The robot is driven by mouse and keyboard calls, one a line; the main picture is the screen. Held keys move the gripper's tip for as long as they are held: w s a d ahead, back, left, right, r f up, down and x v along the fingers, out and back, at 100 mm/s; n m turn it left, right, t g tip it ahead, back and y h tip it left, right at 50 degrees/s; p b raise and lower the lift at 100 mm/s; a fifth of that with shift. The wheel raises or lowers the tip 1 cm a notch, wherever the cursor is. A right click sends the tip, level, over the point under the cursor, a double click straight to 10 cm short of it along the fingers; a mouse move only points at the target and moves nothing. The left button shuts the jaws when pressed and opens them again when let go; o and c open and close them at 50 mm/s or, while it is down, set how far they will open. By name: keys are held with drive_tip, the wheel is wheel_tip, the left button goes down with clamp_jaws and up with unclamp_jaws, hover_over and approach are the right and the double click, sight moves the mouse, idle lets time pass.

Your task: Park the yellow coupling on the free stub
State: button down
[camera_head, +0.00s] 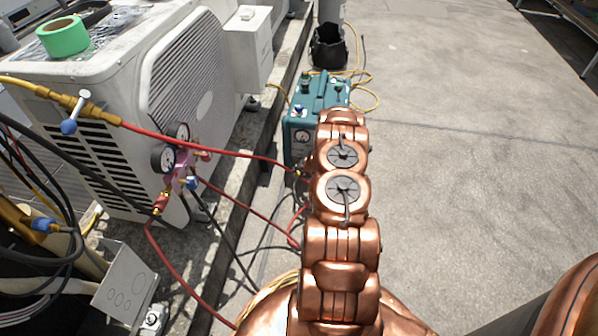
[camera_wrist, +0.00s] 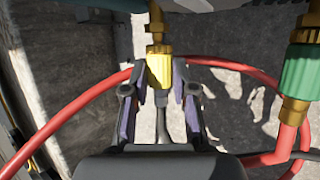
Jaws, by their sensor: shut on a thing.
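In the wrist view, my gripper (camera_wrist: 160,84) has a finger on each side of the yellow coupling (camera_wrist: 158,70) and is shut on it. A dark hose (camera_wrist: 162,108) runs from the coupling back towards the palm. A brass stub (camera_wrist: 156,28) stands in line with the coupling's far end. They appear to meet, but I cannot tell whether the coupling is seated. A green coupling (camera_wrist: 300,72) sits on another brass fitting at the right, with red hose below it. In the head view, my copper arm hides the gripper and coupling, near the teal machine (camera_head: 299,145).
Red hose (camera_wrist: 75,112) loops close to both sides of the gripper. In the head view, a white condenser (camera_head: 130,60) and pressure gauges (camera_head: 163,157) stand at the left. A black bucket (camera_head: 328,48) is behind the teal machine. Concrete floor (camera_head: 470,130) is clear at the right.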

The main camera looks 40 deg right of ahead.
sight(296, 179)
drive_tip(key=shift+s+a+b, duration=0.35)
drive_tip(key=shift+s+a, duration=0.2)
drive_tip(key=shift+a, duration=0.3)
drive_tip(key=shift+s+a+b, duration=0.35)
drive_tip(key=shift+s+a, duration=0.2)
drive_tip(key=shift+a, duration=0.25)
drive_tip(key=c, duration=1.6)
unclamp_jaws()
clamp_jaws()
drive_tip(key=shift+r, duration=0.1)
